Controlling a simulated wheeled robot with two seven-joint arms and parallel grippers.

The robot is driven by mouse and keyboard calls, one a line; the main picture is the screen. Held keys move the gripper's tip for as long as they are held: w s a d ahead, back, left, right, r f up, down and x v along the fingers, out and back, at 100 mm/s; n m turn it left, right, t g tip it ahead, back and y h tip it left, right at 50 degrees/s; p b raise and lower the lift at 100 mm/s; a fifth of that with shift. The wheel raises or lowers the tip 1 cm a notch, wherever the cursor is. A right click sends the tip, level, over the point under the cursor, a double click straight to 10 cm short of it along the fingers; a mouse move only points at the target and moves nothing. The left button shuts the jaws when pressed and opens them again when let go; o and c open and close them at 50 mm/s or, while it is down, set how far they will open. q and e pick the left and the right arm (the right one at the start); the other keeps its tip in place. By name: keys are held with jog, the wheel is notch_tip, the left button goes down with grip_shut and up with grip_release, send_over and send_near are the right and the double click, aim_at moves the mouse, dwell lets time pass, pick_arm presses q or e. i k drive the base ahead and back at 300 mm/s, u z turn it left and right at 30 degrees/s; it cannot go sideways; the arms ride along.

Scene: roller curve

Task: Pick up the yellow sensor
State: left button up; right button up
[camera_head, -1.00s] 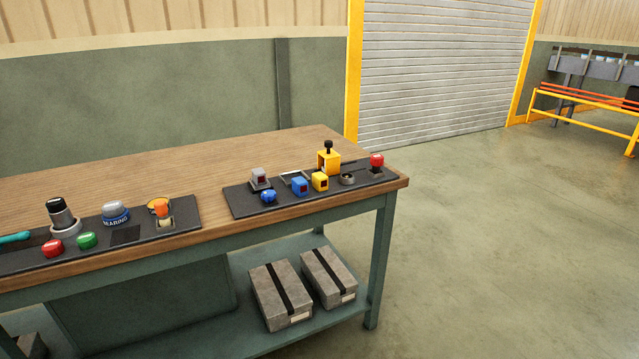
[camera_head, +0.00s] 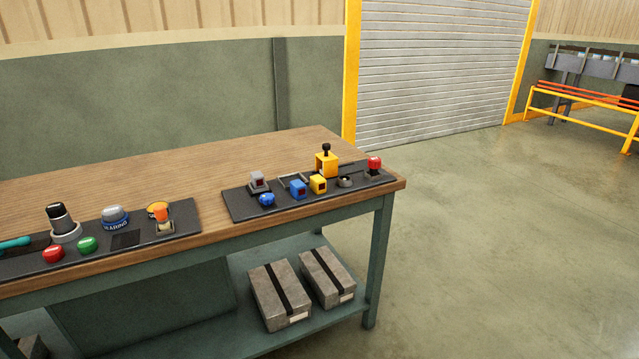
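A small yellow sensor (camera_head: 318,184) with a dark face sits on the dark mat (camera_head: 237,207) at the right end of the workbench. A similar blue block (camera_head: 298,188) is just left of it. A grey block (camera_head: 258,181) of like shape is farther left. A larger yellow box with a black knob (camera_head: 326,163) stands just behind the yellow sensor. Neither of my grippers shows in the head view.
A round metal part (camera_head: 345,181), a red-topped button (camera_head: 374,166) and a blue knob (camera_head: 267,199) share the mat. A second mat (camera_head: 180,228) on the left holds several parts. Grey boxes (camera_head: 280,296) lie on the lower shelf. The floor (camera_head: 500,250) right of the bench is clear.

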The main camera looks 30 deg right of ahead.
aim_at(318, 185)
jog(key=z, duration=0.4)
jog(key=i, duration=1.05)
jog(key=z, duration=0.1)
